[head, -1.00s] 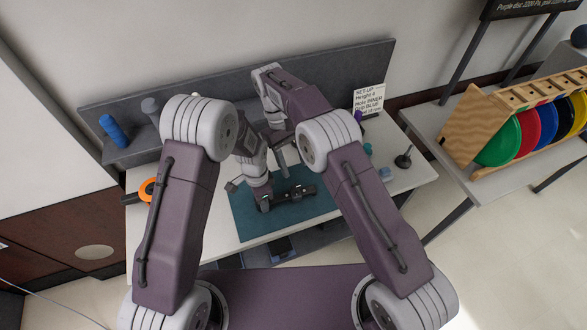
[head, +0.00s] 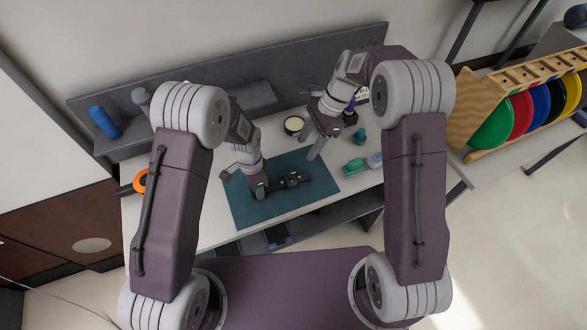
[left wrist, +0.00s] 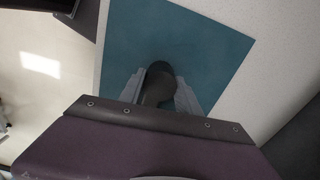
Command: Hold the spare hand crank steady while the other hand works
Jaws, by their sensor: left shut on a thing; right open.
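The spare hand crank (head: 292,181) is a dark bar lying low over the teal mat (head: 240,208). My left gripper (head: 260,190) is shut on its left end. In the left wrist view a dark rounded end of the crank (left wrist: 158,80) sits between the two grey fingers (left wrist: 160,93), with the mat behind it. Whether the crank touches the mat is unclear. My right gripper (head: 315,149) is open and empty, above the table past the mat's back right edge, apart from the crank.
A round white-topped jar (head: 294,125) stands behind the mat. A teal item (head: 359,135) and a green item (head: 354,166) are to the right. An orange ring (head: 139,181) lies at left. Coloured discs (head: 521,116) are racked far right.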

